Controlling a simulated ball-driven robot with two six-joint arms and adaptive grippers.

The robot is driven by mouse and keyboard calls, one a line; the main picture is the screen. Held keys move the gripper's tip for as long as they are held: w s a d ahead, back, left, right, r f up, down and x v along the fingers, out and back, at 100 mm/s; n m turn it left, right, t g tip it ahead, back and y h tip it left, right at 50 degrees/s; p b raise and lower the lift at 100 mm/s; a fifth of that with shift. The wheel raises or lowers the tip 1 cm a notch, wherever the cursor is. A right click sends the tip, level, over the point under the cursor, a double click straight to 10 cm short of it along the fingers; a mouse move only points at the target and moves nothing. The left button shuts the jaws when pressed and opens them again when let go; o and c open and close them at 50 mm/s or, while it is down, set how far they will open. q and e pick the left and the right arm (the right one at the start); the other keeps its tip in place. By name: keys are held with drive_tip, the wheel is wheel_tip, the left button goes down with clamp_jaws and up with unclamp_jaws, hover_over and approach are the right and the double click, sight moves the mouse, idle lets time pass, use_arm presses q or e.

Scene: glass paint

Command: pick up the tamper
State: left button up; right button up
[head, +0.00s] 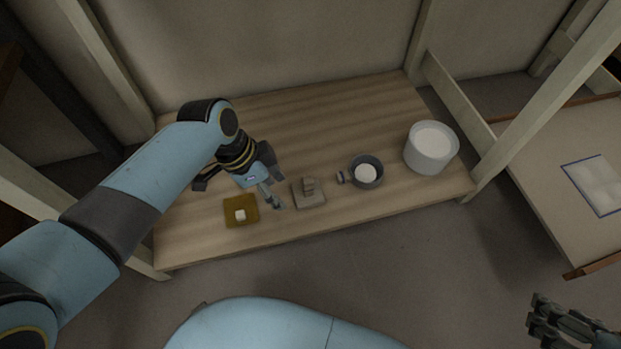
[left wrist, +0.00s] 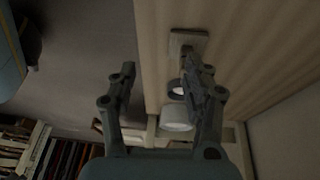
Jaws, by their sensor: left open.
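A grey-brown square block with a raised stub on top (head: 309,193) stands on the wooden table; it looks like the tamper, though I cannot be sure. It also shows in the left wrist view (left wrist: 187,42), beyond the right-hand finger, which partly covers the stub. My left gripper (head: 274,194) is open and empty, just left of this block in the head view and apart from it. In the left wrist view the open fingers (left wrist: 161,80) are widely spaced with nothing between them. My right gripper (head: 545,319) is at the lower right, away from the table; its jaws are unclear.
A mustard square (head: 234,218) with a small white cube (head: 240,215) lies left of the block. A dark handled cup (head: 367,183) with white contents and a white tub (head: 427,158) stand to its right. Pale posts flank the table (head: 340,117). Its back is clear.

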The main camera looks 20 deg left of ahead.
use_arm(q)
approach(307, 179)
drive_tip(key=shift+t, duration=0.4)
drive_tip(key=b+x, duration=0.2)
drive_tip(key=x, duration=0.1)
drive_tip(key=b+x, duration=0.2)
drive_tip(key=shift+s+f, duration=0.15)
drive_tip(key=shift+s, duration=0.15)
drive_tip(key=shift+w+d+f, duration=0.1)
drive_tip(key=shift+f, duration=0.2)
use_arm(e)
drive_tip(key=f+t, duration=0.1)
drive_tip(key=f, duration=0.1)
drive_tip(key=s+f+t, duration=0.1)
drive_tip(key=f+t, duration=0.2)
drive_tip(key=shift+s+a+f, duration=0.25)
drive_tip(key=shift+s+f, duration=0.05)
drive_tip(key=shift+s, duration=0.1)
use_arm(q)
drive_tip(key=shift+f, duration=0.1)
use_arm(e)
drive_tip(key=shift+r+t, duration=0.1)
drive_tip(key=shift+t, duration=0.2)
